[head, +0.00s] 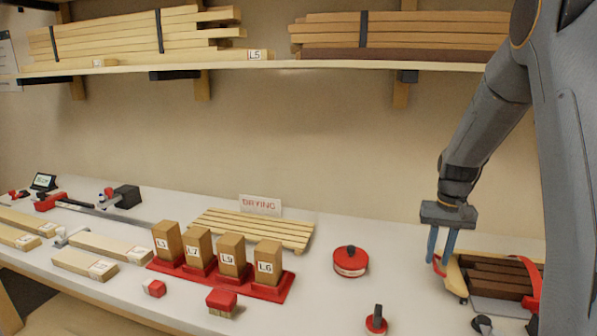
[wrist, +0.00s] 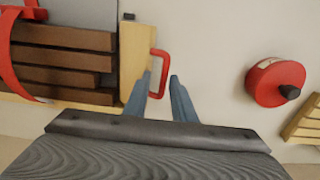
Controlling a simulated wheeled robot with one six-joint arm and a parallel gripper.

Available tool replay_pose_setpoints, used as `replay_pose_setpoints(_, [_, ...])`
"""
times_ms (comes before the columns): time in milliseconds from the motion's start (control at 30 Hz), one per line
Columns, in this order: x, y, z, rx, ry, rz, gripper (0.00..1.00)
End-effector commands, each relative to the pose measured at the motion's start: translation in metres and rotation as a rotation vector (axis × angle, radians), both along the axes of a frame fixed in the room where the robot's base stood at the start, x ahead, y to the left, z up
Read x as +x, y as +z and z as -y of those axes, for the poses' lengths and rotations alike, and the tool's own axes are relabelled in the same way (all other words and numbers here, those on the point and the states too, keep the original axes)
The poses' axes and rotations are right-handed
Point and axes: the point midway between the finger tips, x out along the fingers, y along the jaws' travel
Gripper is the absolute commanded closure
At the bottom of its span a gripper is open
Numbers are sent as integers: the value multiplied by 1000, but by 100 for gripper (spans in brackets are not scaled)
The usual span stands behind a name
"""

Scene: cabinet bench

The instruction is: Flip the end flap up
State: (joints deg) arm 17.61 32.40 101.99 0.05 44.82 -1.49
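The end flap (wrist: 134,58) is a pale wooden board with a red loop handle (wrist: 166,72) on its outer side. It closes off the left end of a wooden holder of brown boards in the head view, where the flap (head: 455,277) is partly behind my fingers. My gripper (head: 439,262) points down at the handle. In the wrist view my two blue fingers (wrist: 161,76) are apart, one on each side of the handle's bar. No grip on it shows. I cannot tell whether a finger touches it.
The brown boards (head: 497,276) lie beside the flap with a red strap (head: 532,280) over them. A round red tin (head: 350,262) stands to the left. A black-handled red tool (head: 376,320) lies in front. A red rack (head: 275,293) of wooden blocks is further left.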

Motion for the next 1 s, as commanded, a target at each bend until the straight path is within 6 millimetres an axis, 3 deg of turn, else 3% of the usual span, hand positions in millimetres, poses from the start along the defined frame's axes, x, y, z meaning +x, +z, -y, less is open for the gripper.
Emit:
replay_pose_setpoints(33, [-7,-14,0,5,0,-21,67])
replay_pose_setpoints(167, [-7,-10,-1,4,2,-22,67])
replay_pose_setpoints(1000, [-5,71,-2,4,2,-12,66])
